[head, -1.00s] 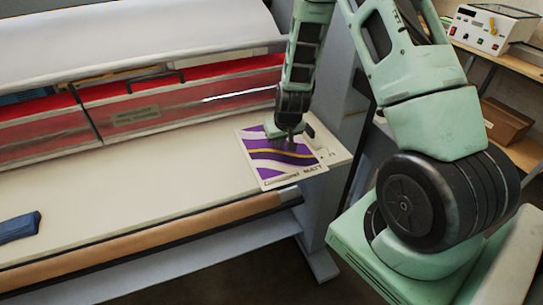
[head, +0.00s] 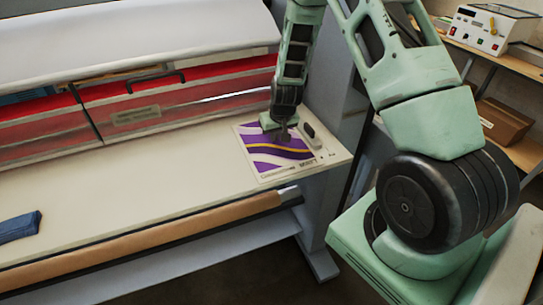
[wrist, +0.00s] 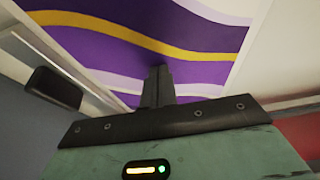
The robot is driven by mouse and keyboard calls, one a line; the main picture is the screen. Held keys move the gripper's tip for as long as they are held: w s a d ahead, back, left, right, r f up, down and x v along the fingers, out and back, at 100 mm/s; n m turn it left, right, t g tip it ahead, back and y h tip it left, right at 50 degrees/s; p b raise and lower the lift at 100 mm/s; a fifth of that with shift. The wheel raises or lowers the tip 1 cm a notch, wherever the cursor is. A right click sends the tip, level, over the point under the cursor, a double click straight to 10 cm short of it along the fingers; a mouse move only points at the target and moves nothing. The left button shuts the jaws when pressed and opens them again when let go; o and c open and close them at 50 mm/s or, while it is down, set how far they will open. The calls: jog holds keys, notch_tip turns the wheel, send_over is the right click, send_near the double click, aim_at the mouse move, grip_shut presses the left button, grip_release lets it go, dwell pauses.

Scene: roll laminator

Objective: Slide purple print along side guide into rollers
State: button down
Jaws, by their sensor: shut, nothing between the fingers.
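The purple print (head: 275,160), white-bordered with a yellow wave, lies flat on the cream feed table near its right end, in front of the rollers. It also fills the upper part of the wrist view (wrist: 110,50). My gripper (head: 286,140) points down over the print's upper middle. Its fingers are shut with nothing between them, and the tips (wrist: 158,75) appear to rest on the print. A dark rounded block (head: 308,130) stands by the print's right edge and shows in the wrist view (wrist: 55,88). I cannot clearly tell the side guide. The roller gap is hard to see.
The laminator's red front (head: 190,100) with a clear cover runs behind the table. The cream table (head: 130,175) is clear left of the print, except for a blue cloth-like item (head: 20,226) at far left. A control box (head: 490,28) stands on a right shelf.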

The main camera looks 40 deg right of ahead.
jog(key=shift+w+d, duration=0.1)
jog(key=shift+d, duration=0.05)
jog(key=shift+w+d, duration=0.3)
jog(key=shift+w, duration=0.6)
jog(key=shift+w+d, duration=0.3)
jog(key=shift+w, duration=0.6)
jog(key=shift+w+d, duration=0.2)
jog(key=shift+w, duration=0.45)
jog(key=shift+w+d, duration=0.25)
jog(key=shift+w, duration=0.35)
jog(key=shift+w+d, duration=0.2)
jog(key=shift+w, duration=0.45)
jog(key=shift+b, duration=0.3)
jog(key=shift+w+d+f+b, duration=0.1)
jog(key=shift+w+d+b, duration=0.2)
jog(key=shift+w, duration=0.65)
jog(key=shift+w+d+b, duration=0.15)
jog(key=shift+w+d, duration=0.2)
jog(key=shift+w, duration=0.55)
